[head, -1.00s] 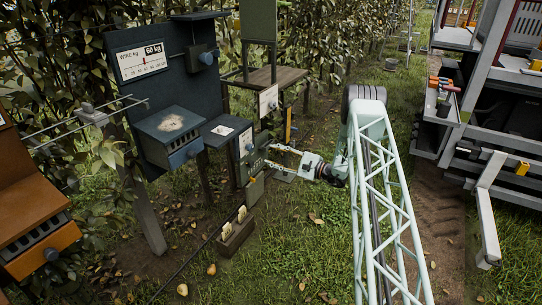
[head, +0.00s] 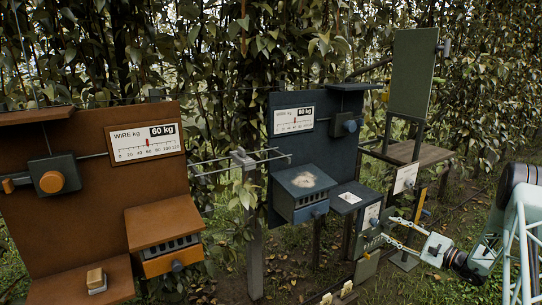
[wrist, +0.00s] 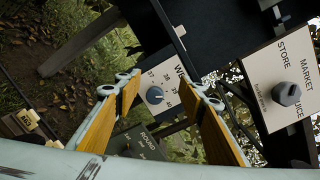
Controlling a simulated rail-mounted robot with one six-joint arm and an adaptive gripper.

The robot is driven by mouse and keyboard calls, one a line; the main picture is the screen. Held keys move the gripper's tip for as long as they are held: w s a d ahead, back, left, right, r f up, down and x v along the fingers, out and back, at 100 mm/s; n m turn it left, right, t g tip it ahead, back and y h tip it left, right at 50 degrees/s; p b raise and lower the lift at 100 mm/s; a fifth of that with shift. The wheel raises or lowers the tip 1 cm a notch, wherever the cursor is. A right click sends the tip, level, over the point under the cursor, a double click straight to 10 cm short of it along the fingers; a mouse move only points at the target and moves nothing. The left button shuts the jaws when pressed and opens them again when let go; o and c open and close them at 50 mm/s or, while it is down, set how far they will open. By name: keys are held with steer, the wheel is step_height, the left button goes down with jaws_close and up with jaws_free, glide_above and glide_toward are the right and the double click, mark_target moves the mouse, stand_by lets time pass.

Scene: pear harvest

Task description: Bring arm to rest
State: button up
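My gripper (head: 386,229) is at the right of the head view, reaching left toward a small white dial plate (head: 371,216) on a post. Its two thin fingers are spread apart with nothing seen between them. In the wrist view my gripper (wrist: 162,84) also shows open, with orange-brown pads on both fingers. Beyond the gap is a white dial plate (wrist: 158,92) with a blue-grey knob and numbers near 37 to 40. Whether a fingertip touches the panels cannot be told. My pale lattice arm shows at the right edge.
A plate marked STORE, MARKET, JUICE (wrist: 284,85) with a dark knob is close on the right in the wrist view. A dark blue board (head: 325,150) and a rust-brown board (head: 90,190), each with a WIRE kg gauge, stand left. Dense foliage is behind; grass lies below.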

steer(key=s+a+r+n+g+y, duration=0.1)
steer(key=s+a+r+n+g, duration=0.2)
steer(key=a+r, duration=0.65)
steer(key=s+a+r+n+g+y, duration=0.1)
steer(key=s+a+r+n+g, duration=0.25)
steer(key=a+r, duration=0.6)
steer(key=s+a+r+n+g+h, duration=0.1)
steer(key=s+a+r+n+g, duration=0.1)
steer(key=s+a+r, duration=0.5)
steer(key=s+a+r+n+g+h, duration=0.1)
steer(key=s+a+r+n+g, duration=0.15)
steer(key=s+a+r, duration=0.55)
steer(key=s+a+r+n+g+h, duration=0.1)
steer(key=s+a+r+n+h, duration=0.15)
steer(key=s, duration=1.05)
steer(key=s+a+r+n+g+h, duration=0.1)
steer(key=s+a+h, duration=0.15)
steer(key=s, duration=1.05)
steer(key=s+d+n+t+h, duration=0.1)
steer(key=s+d+n+h, duration=0.1)
steer(key=s, duration=0.9)
steer(key=s+d+r+n+t+h, duration=0.1)
steer(key=s+d+n+h, duration=0.1)
steer(key=s, duration=0.9)
steer(key=shift+s+d+t+h, duration=0.35)
steer(key=shift+d+h, duration=0.35)
steer(key=shift+d, duration=0.5)
steer(key=shift+w+r, duration=0.1)
